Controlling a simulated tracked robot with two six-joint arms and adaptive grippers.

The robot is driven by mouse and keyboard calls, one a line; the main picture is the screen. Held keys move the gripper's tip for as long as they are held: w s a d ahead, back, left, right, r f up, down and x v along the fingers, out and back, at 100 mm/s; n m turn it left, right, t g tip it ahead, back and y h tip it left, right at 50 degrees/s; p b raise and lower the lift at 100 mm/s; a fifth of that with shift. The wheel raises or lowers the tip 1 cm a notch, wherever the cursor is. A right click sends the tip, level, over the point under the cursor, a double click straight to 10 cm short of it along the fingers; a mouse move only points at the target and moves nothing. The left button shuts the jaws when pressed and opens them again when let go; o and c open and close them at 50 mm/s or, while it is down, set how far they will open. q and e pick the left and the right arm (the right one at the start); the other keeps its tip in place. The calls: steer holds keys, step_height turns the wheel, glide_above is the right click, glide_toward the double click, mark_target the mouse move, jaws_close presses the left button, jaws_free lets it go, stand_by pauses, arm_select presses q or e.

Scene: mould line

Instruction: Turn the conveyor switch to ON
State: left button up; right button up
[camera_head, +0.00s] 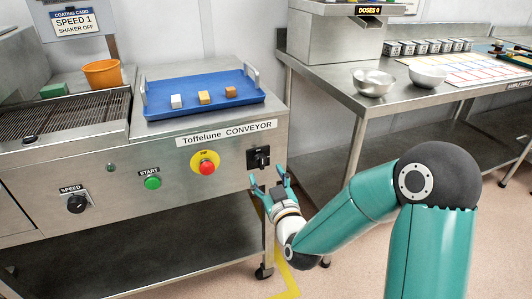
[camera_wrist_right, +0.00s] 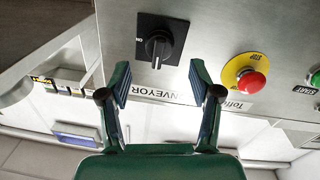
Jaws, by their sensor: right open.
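The conveyor switch (camera_head: 258,157) is a black rotary knob on a black square plate, at the right end of the conveyor's steel front panel. My right gripper (camera_head: 268,178) is open and empty, just in front of and below the switch, its fingers pointing to the panel. In the right wrist view, which is turned upside down, the switch (camera_wrist_right: 158,42) shows ahead between the two spread fingertips of my gripper (camera_wrist_right: 160,78). The fingers look apart from the knob. An ON mark shows on the plate's left side there. My left gripper is in neither view.
A red emergency button (camera_head: 207,167) on a yellow disc, a green START button (camera_head: 153,183) and a black SPEED knob (camera_head: 76,203) sit left on the panel. A blue tray (camera_head: 205,107) with three small blocks lies above. A steel table (camera_head: 420,100) with bowls stands right.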

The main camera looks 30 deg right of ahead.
mark_target(262, 166)
steer(key=p+x, duration=0.1)
steer(key=x, duration=0.4)
steer(key=shift+w+d, duration=0.1)
steer(key=shift+d, duration=0.05)
